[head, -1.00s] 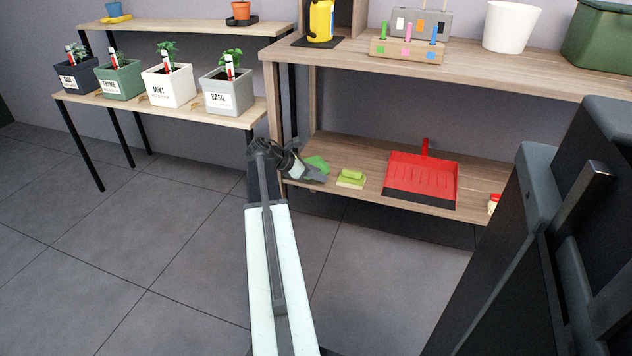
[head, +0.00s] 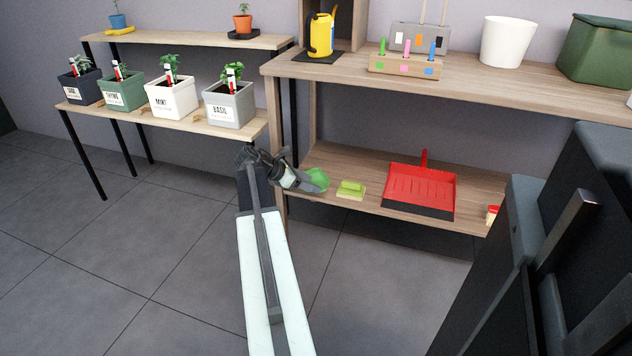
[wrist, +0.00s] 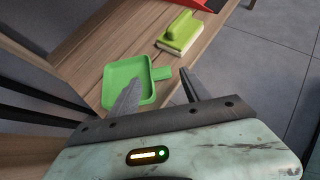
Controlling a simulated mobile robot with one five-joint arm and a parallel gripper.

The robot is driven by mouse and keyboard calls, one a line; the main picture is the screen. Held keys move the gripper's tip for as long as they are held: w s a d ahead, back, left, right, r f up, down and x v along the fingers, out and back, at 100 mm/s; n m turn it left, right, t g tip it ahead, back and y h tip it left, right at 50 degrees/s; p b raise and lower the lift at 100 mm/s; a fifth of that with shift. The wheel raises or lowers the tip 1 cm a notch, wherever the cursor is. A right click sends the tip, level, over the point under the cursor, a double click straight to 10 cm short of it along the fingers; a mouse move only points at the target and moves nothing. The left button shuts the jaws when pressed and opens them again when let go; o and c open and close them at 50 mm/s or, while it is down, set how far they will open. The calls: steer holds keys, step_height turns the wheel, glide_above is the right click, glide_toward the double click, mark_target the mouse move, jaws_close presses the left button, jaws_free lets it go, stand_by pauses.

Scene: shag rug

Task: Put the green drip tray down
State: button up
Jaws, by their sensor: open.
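The green drip tray (wrist: 128,80) lies flat on the lower wooden shelf, seen in the wrist view left of centre with its tab pointing right. In the head view the tray (head: 318,178) is partly hidden behind my gripper (head: 318,184), at the left end of that shelf. In the wrist view my gripper (wrist: 158,90) is open, its two fingers apart on either side of the tab's near end. Nothing is clamped between them. I cannot tell whether a finger touches the tray.
A green-handled scrubber (head: 351,189) and a red dustpan (head: 421,188) lie to the right on the lower shelf (head: 385,165). A shelf post (head: 277,150) stands just left of my gripper. Potted herbs (head: 229,105) stand on the rack at left. The floor in front is clear.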

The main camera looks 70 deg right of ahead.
steer(key=p+v, duration=0.3)
steer(key=v, duration=0.5)
steer(key=shift+p, duration=0.3)
steer(key=shift+a, duration=0.1)
steer(key=w+a+f+m+t+y, duration=0.1)
steer(key=w+a+f+m+t, duration=0.1)
steer(key=w+a, duration=0.6)
steer(key=w+a+f+m+t+y, duration=0.1)
steer(key=w+a+f+t, duration=0.3)
steer(key=a, duration=0.8)
steer(key=w+a+f+m+g+y, duration=0.1)
steer(key=w+a+m, duration=0.1)
steer(key=w+a, duration=0.6)
steer(key=a+f+m+t+y, duration=0.2)
steer(key=a+m+y, duration=0.2)
steer(key=a, duration=3.1)
steer(key=shift+w+f+m+y, duration=0.2)
steer(key=shift+w+m+y, duration=0.1)
steer(key=shift+w+y, duration=0.1)
